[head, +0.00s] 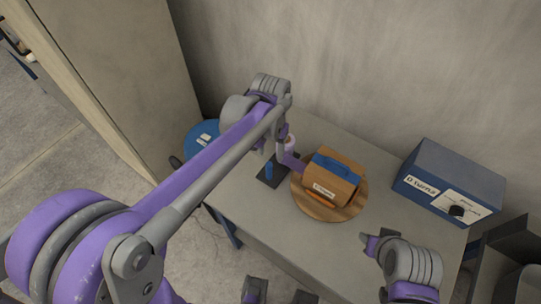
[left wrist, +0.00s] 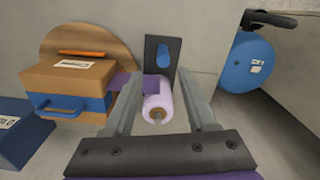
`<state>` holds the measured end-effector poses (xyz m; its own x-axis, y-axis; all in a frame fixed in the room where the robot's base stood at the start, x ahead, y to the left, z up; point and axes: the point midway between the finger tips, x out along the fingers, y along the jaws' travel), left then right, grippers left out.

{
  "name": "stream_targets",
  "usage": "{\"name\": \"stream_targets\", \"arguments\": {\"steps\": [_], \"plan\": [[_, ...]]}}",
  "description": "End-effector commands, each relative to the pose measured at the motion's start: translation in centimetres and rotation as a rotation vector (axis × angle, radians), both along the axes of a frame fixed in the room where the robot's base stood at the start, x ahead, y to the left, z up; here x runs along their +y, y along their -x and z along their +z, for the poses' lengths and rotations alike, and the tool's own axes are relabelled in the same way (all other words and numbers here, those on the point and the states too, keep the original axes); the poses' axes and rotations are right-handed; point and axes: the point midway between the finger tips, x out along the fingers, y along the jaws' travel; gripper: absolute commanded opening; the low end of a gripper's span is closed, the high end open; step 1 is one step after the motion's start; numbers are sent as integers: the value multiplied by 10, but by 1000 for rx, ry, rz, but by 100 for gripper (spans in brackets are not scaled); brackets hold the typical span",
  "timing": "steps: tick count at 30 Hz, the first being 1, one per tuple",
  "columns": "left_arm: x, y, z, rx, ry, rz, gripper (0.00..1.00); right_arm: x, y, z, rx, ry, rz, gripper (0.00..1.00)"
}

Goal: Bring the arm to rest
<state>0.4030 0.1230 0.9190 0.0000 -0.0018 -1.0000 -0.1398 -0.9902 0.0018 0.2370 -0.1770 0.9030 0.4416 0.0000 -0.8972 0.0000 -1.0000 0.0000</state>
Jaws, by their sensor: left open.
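My left gripper (head: 286,138) is over the table's back left part. In the left wrist view its two fingers (left wrist: 160,103) stand apart, one on each side of a pale purple tape roll (left wrist: 158,98); contact cannot be told. A purple strip (left wrist: 132,85) runs from the roll toward a brown box (left wrist: 65,82). The box also shows in the head view (head: 318,187), with a blue band across its top. A dark plate (head: 272,175) with a blue part lies beside the roll. My right gripper (head: 371,243) is low at the right, its jaws unclear.
The box sits on a round wooden board (head: 347,212) on a grey table (head: 250,210). A blue-grey case (head: 440,170) with a dark knob stands at the table's right. A blue round object (head: 198,137) is left of the table. A wall rises behind.

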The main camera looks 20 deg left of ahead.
Motion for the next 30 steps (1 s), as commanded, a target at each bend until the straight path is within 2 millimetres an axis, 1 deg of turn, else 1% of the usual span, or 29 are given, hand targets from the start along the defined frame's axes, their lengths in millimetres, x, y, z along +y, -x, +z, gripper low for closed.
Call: {"name": "stream_targets", "arguments": {"steps": [15,19,20,23,27,30], "plan": [[0,0,1,0,0,0,57,0,0,0,0,0,0,42],[3,7,5,-16,1,6,57,0,0,1,-1,0,0,42],[5,11,7,-26,3,9,57,0,-1,2,-1,0,0,42],[13,30,16,-79,8,25,57,0,-1,5,-3,0,0,42],[27,70,26,-185,17,57,57,0,-3,12,-6,0,0,42],[36,97,27,-265,22,81,57,0,-4,16,-8,0,0,42]]}}
